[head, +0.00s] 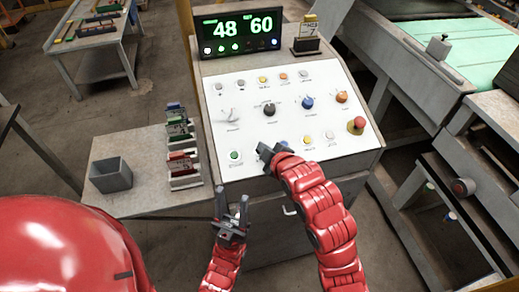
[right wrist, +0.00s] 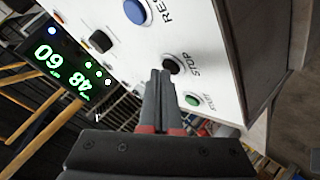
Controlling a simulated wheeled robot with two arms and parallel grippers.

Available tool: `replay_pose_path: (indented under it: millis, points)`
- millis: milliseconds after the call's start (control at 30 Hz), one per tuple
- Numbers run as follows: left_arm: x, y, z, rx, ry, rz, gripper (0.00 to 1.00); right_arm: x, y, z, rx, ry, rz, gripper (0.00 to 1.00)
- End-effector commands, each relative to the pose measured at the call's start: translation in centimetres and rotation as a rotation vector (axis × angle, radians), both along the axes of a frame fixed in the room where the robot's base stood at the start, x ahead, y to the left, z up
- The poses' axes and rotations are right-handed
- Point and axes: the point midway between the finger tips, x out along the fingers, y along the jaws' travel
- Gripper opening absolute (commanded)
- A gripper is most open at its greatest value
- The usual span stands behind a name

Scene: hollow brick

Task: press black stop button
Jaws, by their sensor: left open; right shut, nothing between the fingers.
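The black stop button (right wrist: 172,62) shows in the right wrist view on the white panel (right wrist: 205,45), beside the printed word STOP. My right gripper (right wrist: 163,74) is shut and empty, its fingertips right at the button's near edge and covering part of it. Whether they touch it I cannot tell. In the head view my right gripper (head: 267,151) is over the lower part of the panel (head: 222,125) and hides the stop button. My left gripper (head: 232,214) is open and empty, in front of the console and below the panel's front edge.
A green button (head: 236,155) sits just left of my right gripper; it also shows in the right wrist view (right wrist: 193,100). A red mushroom button (head: 357,124) is at the panel's right. The display (head: 240,34) reads 48 and 60. A grey bin (head: 111,175) stands on the side table.

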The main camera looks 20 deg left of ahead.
Motion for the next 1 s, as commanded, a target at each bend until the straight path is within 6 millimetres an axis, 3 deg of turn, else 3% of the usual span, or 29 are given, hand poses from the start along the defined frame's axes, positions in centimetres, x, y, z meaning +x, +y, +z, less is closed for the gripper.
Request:
replay_pose_path:
  millis: [733, 1000]
  points:
    - [0.0, 0.0, -0.6, 0.000, 0.000, 0.000, 0.50, 0.1, 0.1, -0.4, -0.001, 0.001, 0.000, 0.00]
    - [0.0, 0.0, -0.7, 0.000, 0.000, 0.000, 0.50, -0.1, -0.1, 0.6, 0.002, -0.003, 0.000, 0.00]
